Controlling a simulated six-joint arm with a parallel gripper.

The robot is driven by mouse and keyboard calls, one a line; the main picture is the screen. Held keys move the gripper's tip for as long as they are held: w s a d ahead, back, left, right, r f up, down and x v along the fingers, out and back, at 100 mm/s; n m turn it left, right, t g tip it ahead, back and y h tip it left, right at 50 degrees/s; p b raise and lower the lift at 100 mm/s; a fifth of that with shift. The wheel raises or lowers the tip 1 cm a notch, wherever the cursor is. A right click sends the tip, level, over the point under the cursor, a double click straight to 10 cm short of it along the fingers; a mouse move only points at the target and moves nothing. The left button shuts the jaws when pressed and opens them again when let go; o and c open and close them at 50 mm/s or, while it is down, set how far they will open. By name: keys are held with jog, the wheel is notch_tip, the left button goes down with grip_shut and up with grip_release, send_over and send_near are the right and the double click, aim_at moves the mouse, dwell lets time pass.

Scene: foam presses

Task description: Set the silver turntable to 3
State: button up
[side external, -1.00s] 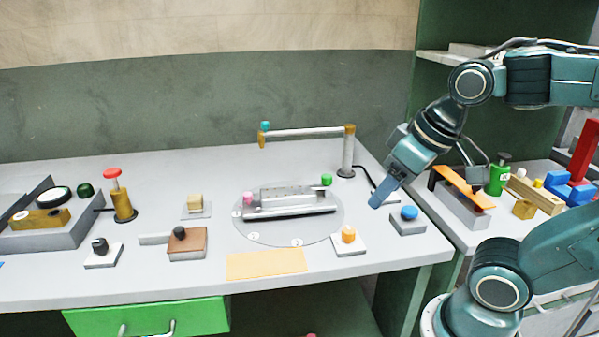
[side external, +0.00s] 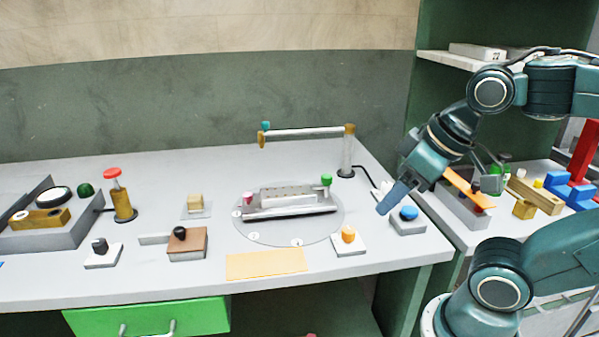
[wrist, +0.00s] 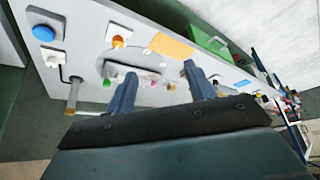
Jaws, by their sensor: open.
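The silver turntable (side external: 270,234) is a flat round disc set in the middle of the grey table in the side view. It bears a grey block fixture (side external: 290,203) with a pink knob (side external: 248,198) at its left end and a green knob (side external: 326,180) at its right end. Small round number marks sit along its front rim, too small to read. My gripper (side external: 383,208) is open and empty, above the table to the right of the turntable, near a blue button (side external: 408,213).
An orange button (side external: 348,235) stands at the turntable's front right. A lamp-like bar on a post (side external: 347,160) stands behind it. A yellow mat (side external: 265,263) lies in front. A brown block with a black knob (side external: 187,245) is at left. A green drawer (side external: 150,317) is below.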

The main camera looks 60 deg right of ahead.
dwell(0.3)
jog(key=c, duration=0.6)
jog(key=shift+w+d+r, duration=0.1)
jog(key=shift+w+r, duration=0.25)
jog(key=shift+w, duration=0.15)
grip_shut()
jog(key=w+d+r+m+g+h, duration=0.1)
jog(key=w+d+r+m, duration=0.1)
jog(key=w, duration=1.1)
jog(key=w+d+r+m, duration=0.1)
jog(key=w+d+r, duration=0.15)
jog(key=w, duration=1.05)
jog(key=w+d+f+m, duration=0.1)
jog(key=w+d+f, duration=0.2)
jog(key=w+f, duration=0.4)
jog(key=w+d+f+m+g, duration=0.1)
jog(key=w+d+f+m, duration=0.1)
jog(key=w+f, duration=0.6)
jog(key=w+d, duration=0.1)
jog(key=w, duration=0.3)
jog(key=shift+w+d+h, duration=0.3)
jog(key=shift+d+h, duration=0.05)
jog(key=shift+h, duration=0.05)
